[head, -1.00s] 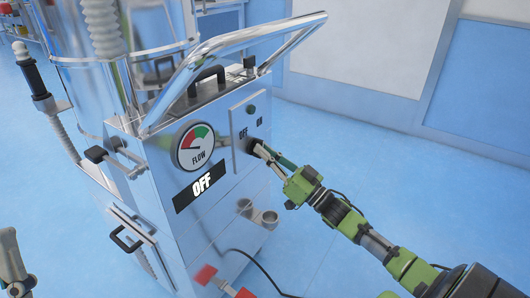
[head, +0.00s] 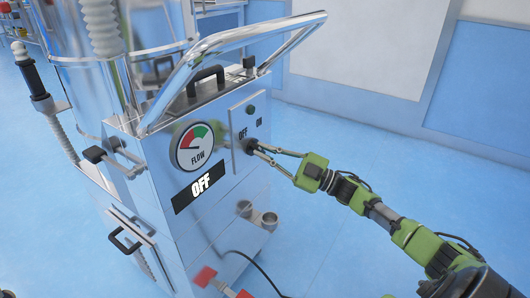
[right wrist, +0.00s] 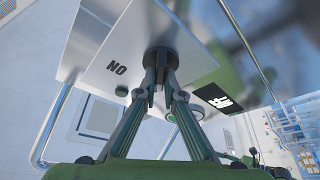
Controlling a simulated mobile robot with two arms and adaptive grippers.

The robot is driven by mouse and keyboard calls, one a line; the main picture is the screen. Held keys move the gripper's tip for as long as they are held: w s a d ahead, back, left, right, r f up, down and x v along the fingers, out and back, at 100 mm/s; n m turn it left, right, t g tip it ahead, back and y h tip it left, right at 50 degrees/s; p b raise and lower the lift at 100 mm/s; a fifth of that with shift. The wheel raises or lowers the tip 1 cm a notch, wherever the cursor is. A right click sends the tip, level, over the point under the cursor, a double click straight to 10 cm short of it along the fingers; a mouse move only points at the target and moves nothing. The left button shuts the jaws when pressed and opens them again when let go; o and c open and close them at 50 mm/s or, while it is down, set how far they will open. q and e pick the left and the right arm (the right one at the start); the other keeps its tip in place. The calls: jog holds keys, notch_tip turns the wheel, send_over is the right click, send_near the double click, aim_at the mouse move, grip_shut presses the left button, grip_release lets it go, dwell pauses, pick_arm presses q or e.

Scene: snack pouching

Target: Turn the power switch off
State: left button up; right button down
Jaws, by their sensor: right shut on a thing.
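The power switch is a black knob (head: 249,146) on a pale panel (head: 243,106) on the front of a shiny metal machine (head: 150,170). OFF and ON labels are printed above the knob. In the right wrist view the knob (right wrist: 160,57) is between the fingertips. My right gripper (head: 259,147) is shut on the knob, its fingers reaching in from the right. A black display (head: 199,188) on the machine reads OFF. The fingertips partly cover the knob, so I cannot tell which way it points. My left gripper is not in view.
A FLOW gauge (head: 195,147) is left of the panel, and a green round light (head: 251,110) is above the labels. A chrome handle bar (head: 235,40) juts out over the machine top. Blue floor is clear on the right.

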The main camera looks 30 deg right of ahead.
jog(key=shift+n+g+y, duration=0.3)
jog(key=shift+n, duration=0.4)
jog(key=c, duration=2.2)
grip_release()
jog(key=shift+o, duration=0.2)
jog(key=v, duration=1.2)
